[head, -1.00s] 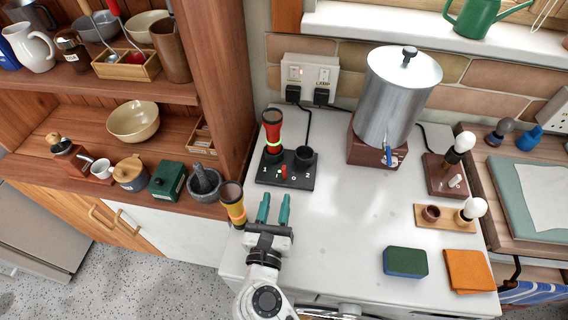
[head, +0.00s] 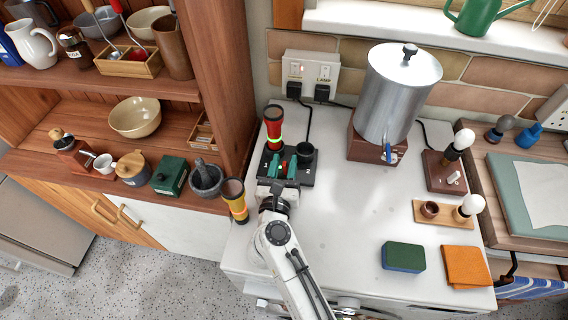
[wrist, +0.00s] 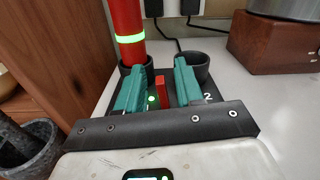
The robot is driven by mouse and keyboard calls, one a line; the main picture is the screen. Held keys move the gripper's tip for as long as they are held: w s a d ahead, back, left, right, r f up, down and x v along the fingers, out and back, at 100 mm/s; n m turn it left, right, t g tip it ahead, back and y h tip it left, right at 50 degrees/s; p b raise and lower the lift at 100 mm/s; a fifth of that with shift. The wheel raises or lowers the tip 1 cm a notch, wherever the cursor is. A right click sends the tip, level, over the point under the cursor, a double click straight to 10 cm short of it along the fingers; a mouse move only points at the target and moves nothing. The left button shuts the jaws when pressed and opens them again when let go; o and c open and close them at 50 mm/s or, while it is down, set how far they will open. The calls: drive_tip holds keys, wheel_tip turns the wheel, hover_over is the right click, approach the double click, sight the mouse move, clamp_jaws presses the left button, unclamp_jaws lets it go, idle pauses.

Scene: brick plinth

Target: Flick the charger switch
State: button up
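The charger (head: 304,179) is a black block on the white worktop with two round cups, its right side marked 2. A red torch with a glowing green band (head: 273,126) stands in the left cup; the right cup (head: 305,152) is empty. The red charger switch (wrist: 160,93) stands up between the cups, with a green light (wrist: 152,101) just left of its foot. My gripper (head: 284,165) is over the charger, its teal fingers open on either side of the switch. In the wrist view, gaps show between the switch and both fingers.
A yellow-and-black torch (head: 235,201) stands left of my gripper, near the cabinet side. A metal urn (head: 396,95) stands behind right on a brown base. A wall socket (head: 311,76) with two black plugs is behind the charger.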

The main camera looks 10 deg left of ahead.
clamp_jaws()
drive_tip(key=shift+d+f+m+b, duration=0.15)
drive_tip(key=shift+d+m+b, duration=0.1)
drive_tip(key=shift+m+b, duration=0.45)
drive_tip(key=shift+d+m, duration=0.2)
drive_tip(key=shift+m, duration=0.6)
unclamp_jaws()
